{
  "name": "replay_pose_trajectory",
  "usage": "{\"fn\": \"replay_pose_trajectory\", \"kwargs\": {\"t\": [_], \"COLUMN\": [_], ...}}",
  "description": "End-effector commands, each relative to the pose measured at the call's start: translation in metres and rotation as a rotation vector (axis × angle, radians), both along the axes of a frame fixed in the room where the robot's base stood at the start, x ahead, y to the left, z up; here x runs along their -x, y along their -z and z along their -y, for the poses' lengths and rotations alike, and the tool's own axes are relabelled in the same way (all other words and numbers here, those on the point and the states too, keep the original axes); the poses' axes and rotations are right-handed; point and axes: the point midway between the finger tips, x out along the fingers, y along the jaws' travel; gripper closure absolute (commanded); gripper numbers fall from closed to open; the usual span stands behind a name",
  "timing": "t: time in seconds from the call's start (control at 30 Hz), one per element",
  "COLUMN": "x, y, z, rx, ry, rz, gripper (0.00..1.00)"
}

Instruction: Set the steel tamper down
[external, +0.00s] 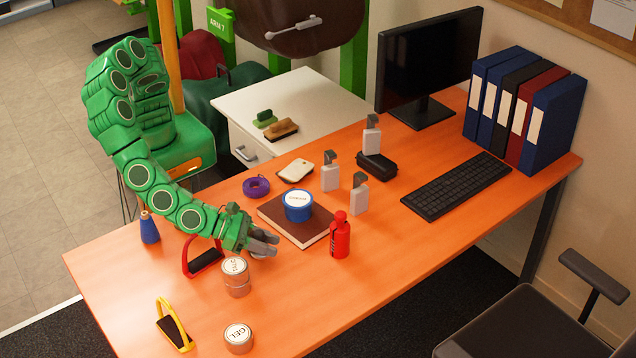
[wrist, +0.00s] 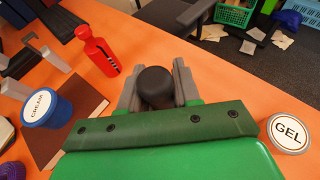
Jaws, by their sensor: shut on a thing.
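In the wrist view my gripper (wrist: 157,92) is shut on the steel tamper, whose round black knob (wrist: 155,86) shows between the grey fingers. The tamper's steel base is hidden under the knob in the wrist view and mostly behind my fingers in the external view. I cannot tell whether its base touches the desk.
The brown book (external: 275,212) bears a blue CREAM tub (external: 298,207). A red bottle (external: 340,238) stands right of my gripper. The desk right of the red bottle is clear.

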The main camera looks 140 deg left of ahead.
Motion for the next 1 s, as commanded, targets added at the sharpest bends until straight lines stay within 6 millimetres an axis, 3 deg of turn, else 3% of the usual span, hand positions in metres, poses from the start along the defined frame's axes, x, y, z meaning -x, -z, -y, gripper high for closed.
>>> {"fn": "replay_pose_trajectory", "kwargs": {"t": [0.27, 0.6, 0.8, 1.0], "x": [0.009, 0.056, 0.072, 0.059], "y": [-0.006, 0.002, 0.005, 0.013], "z": [-0.039, -0.095, -0.107, -0.110], "rx": [0.005, -0.001, 0.001, 0.000], "ry": [-0.257, -0.640, -0.742, -0.755], "rz": [-0.001, -0.004, -0.001, -0.001], "gripper": [1.00, 1.00, 1.00, 1.00]}}
